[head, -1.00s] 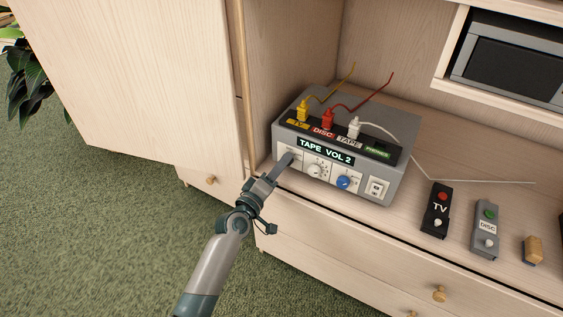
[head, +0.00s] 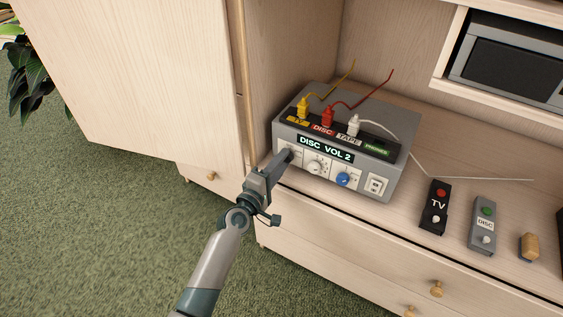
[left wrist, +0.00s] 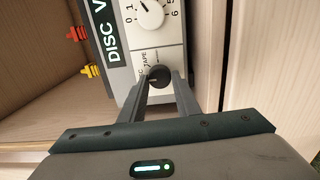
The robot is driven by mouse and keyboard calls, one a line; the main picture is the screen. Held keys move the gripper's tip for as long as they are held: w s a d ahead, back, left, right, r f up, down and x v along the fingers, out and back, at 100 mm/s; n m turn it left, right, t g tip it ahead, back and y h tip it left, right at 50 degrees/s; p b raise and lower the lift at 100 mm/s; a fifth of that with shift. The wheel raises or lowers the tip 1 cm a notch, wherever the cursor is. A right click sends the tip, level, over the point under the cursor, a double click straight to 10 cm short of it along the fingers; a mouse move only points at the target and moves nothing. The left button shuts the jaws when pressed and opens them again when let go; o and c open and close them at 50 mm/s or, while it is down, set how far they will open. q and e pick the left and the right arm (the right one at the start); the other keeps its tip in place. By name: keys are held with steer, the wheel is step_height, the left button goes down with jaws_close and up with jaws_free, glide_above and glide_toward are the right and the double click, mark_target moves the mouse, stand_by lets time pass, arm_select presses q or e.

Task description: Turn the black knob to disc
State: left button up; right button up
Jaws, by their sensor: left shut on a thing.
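The grey switch box (head: 395,178) stands on the wooden cabinet top. Its display (head: 325,149) reads "DISC VOL 2". My right gripper is not in view.
Beside the knob are a white volume knob (head: 314,167) and a blue knob (head: 343,179). Yellow (head: 303,108), red (head: 327,117) and white (head: 353,125) plugs stand on top. A TV remote (head: 435,207) and a disc remote (head: 483,226) lie to the right.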

arm_select(q)
steer(key=o, duration=1)
steer(key=shift+p+v, duration=0.35)
steer(key=shift+v, duration=8.35)
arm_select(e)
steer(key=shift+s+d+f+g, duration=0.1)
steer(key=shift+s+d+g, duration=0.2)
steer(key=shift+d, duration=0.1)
arm_select(q)
steer(key=shift+f, duration=0.15)
